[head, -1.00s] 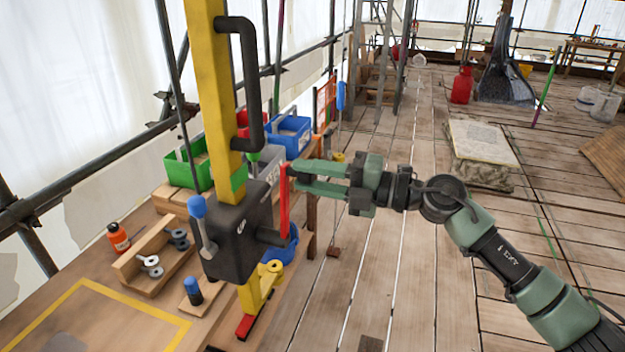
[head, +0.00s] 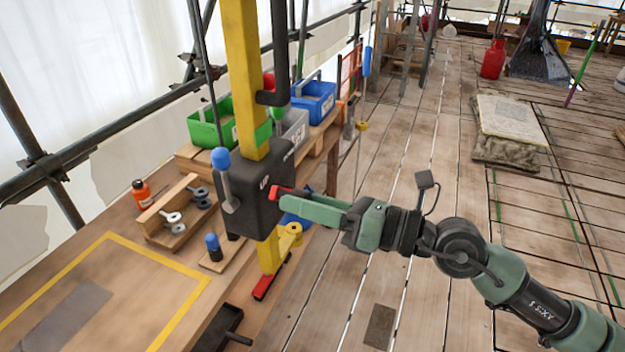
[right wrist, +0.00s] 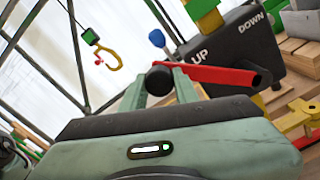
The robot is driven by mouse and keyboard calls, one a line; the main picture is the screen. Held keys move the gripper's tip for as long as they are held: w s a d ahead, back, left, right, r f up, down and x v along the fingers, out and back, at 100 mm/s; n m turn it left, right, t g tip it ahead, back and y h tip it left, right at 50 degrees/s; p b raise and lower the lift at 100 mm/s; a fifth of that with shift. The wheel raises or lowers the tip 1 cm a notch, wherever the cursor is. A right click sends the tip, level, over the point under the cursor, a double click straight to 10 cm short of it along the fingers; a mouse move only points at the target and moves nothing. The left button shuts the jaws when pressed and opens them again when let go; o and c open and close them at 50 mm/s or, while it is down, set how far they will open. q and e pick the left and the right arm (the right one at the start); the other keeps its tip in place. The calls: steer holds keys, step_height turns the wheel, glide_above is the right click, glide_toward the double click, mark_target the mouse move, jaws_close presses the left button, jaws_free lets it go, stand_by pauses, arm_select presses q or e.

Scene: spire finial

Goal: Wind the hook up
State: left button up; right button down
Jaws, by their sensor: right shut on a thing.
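The black winch box (head: 262,190) is fixed to a yellow post (head: 246,75). The right wrist view shows the box (right wrist: 232,52) marked UP and DOWN. A blue-knobbed lever (head: 222,170) stands upright on its left side. The winch has a red crank arm (right wrist: 215,75) ending in a black knob (right wrist: 158,80). My right gripper (head: 288,205) is shut on this knob, which shows between its fingers in the wrist view. In the head view the fingers hide most of the crank. A yellow hook (right wrist: 112,58) hangs below a green block in the wrist view. My left gripper is out of view.
The workbench (head: 165,275) holds an orange bottle (head: 141,191), a wooden tray (head: 165,232) of metal parts, and green (head: 212,128) and blue (head: 316,103) bins behind the post. The plank floor to the right is largely clear near the arm; a covered stack (head: 512,120) lies farther back.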

steer(key=s+a+f+n+b, duration=0.1)
steer(key=s+f+n+b, duration=0.2)
steer(key=f+n+b, duration=0.5)
steer(key=shift+s+f+b, duration=0.35)
steer(key=shift+f+b, duration=0.8)
steer(key=shift+f, duration=0.35)
steer(key=shift+a, duration=0.1)
steer(key=c, duration=1.1)
jaws_free()
steer(key=shift+o, duration=0.2)
